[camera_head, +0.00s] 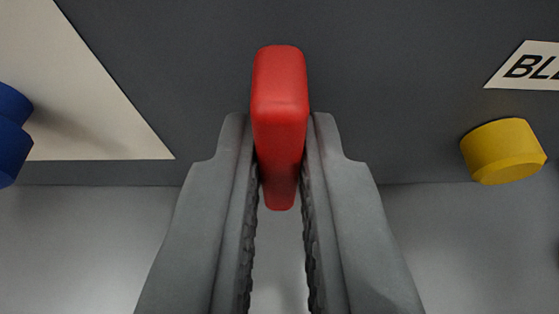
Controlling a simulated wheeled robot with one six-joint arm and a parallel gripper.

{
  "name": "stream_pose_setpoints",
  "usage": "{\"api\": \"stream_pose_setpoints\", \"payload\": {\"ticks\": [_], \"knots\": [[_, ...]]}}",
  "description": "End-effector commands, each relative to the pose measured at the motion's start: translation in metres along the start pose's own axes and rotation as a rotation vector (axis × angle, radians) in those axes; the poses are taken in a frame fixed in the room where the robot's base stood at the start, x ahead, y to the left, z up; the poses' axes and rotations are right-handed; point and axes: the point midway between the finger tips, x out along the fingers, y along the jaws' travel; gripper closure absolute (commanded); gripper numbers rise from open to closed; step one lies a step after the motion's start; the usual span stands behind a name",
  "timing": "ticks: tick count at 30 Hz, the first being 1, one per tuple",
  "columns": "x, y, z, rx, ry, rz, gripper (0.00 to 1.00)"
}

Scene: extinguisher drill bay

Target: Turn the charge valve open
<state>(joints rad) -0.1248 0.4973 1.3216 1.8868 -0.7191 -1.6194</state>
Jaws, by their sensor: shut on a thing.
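A red bar-shaped handle (280,95) stands in the middle of the camera view, against a dark grey panel. It looks like a valve handle, but no label on it shows. My gripper (280,150) comes up from the bottom, with one finger on each side of the red handle. The fingers are shut on its lower part, and its upper end sticks out beyond the fingertips. The handle's mount on the panel is hidden.
A yellow round knob (503,152) is on the right, below a white label (528,66) reading "BL", cut off by the frame. A blue part (10,135) is at the left edge by a cream plate (70,100). A lighter grey surface (90,250) lies below.

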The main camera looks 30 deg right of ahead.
Motion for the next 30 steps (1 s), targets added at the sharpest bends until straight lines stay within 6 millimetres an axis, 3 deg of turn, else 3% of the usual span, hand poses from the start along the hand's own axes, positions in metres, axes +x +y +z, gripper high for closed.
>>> {"api": "stream_pose_setpoints", "payload": {"ticks": [17, 18, 21, 30], "knots": [[0.0003, -0.0005, 0.0009, -0.034, -0.001, 0.014, 1.0], [0.0003, -0.0004, 0.0009, -0.034, -0.001, 0.014, 0.87], [0.0002, -0.0004, 0.0007, -0.034, 0.0, 0.014, 0.67], [-0.0009, -0.0004, 0.0, -0.033, 0.0, 0.013, 0.67]]}}
